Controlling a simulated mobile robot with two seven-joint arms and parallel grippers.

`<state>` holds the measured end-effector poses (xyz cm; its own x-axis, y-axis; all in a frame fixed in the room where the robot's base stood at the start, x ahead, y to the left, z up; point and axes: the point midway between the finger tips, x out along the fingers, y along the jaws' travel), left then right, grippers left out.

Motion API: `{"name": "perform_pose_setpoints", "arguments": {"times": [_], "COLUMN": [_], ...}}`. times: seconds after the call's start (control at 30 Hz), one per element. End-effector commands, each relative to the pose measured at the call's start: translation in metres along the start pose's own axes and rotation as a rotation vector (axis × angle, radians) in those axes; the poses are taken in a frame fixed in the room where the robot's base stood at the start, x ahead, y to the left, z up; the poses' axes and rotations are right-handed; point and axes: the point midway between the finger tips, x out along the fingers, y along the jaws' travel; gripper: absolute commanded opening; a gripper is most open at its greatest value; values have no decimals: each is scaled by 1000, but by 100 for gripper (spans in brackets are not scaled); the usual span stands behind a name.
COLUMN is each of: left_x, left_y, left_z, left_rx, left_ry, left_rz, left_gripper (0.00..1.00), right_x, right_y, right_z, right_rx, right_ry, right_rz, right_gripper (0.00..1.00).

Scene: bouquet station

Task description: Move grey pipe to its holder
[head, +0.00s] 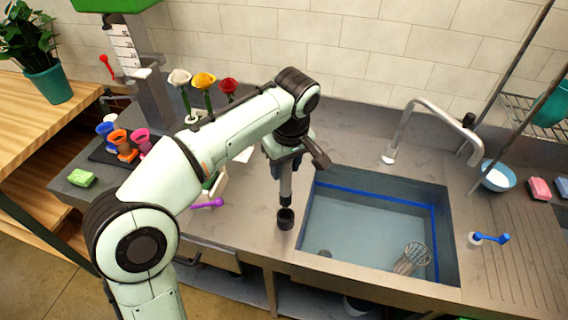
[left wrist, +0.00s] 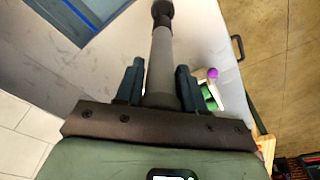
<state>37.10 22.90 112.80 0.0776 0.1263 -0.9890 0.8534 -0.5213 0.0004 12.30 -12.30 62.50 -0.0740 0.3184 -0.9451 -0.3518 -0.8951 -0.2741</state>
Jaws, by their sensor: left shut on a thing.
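My left gripper (head: 284,162) is shut on the grey pipe (head: 286,187), which hangs close to upright over the counter just left of the sink. In the left wrist view, the two dark fingers (left wrist: 159,88) stand either side of the grey pipe (left wrist: 160,60). The pipe's far end meets a dark, round, cup-like piece (head: 286,217), also seen in the left wrist view (left wrist: 162,12). I cannot tell whether this piece is part of the pipe or its holder, or whether it touches the counter. My right gripper is not in view.
The sink (head: 375,230) with a wire basket (head: 412,258) in it lies right of the pipe. A faucet (head: 430,115) stands behind it. A purple-handled item (head: 208,203) lies left of the pipe. Flowers (head: 205,82) and coloured cups (head: 122,140) stand farther left.

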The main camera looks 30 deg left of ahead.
Motion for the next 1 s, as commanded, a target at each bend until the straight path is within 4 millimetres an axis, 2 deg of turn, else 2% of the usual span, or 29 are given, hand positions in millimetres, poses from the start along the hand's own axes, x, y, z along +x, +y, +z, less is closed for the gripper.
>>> {"name": "perform_pose_setpoints", "arguments": {"times": [0.27, 0.73, 1.0], "left_x": [12, 48, 56], "left_y": [-1, 0, 0], "left_z": [2, 7, 8], "left_rx": [0, 1, 0], "left_ry": [-1, 0, 0], "left_rz": [-2, -1, 0], "left_gripper": [0, 0, 0], "right_x": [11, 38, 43], "right_y": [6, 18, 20], "right_z": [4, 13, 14], "right_rx": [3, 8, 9], "right_ry": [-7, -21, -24], "right_rz": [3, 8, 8], "right_gripper": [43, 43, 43]}}
